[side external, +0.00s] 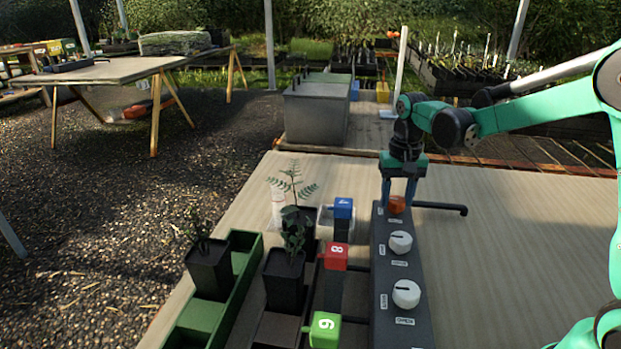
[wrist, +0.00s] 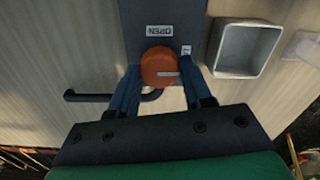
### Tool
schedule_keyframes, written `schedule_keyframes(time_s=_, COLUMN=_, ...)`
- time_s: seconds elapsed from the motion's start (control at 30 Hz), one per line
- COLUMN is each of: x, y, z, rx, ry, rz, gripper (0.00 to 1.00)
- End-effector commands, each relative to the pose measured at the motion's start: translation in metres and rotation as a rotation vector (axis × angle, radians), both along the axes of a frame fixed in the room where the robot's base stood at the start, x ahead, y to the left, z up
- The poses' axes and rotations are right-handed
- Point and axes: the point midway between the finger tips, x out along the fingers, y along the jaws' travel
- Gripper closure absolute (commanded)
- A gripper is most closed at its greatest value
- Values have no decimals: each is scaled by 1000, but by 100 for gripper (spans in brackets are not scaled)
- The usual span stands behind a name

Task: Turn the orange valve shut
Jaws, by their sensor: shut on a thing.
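The orange valve (side external: 397,204) is a round knob at the far end of a dark grey panel (side external: 380,300). My gripper (wrist: 161,70) comes down over it, with one blue finger on each side, and is shut on the knob. In the wrist view the orange valve (wrist: 155,60) shows a pale pointer line running roughly sideways, toward the right finger. An upside-down OPEN label (wrist: 160,31) lies above the knob. A second label (wrist: 186,50) beside the right finger is partly hidden. In the side view the fingers cover part of the knob.
Two white knobs (side external: 400,242) (side external: 406,293) sit nearer on the panel. Blue, red and green numbered blocks (side external: 335,256) and potted plants (side external: 284,280) stand left of it. A dark bent pipe (side external: 440,207) extends right.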

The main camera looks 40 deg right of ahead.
Motion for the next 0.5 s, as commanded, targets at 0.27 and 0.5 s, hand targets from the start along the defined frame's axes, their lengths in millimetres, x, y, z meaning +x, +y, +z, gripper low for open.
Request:
schedule_keyframes(time_s=0.27, x=1, y=0, z=0, rx=0, ry=-2, rz=-1, gripper=45)
schedule_keyframes(time_s=0.5, x=0, y=0, z=0, rx=-1, ry=-1, rz=0, gripper=24)
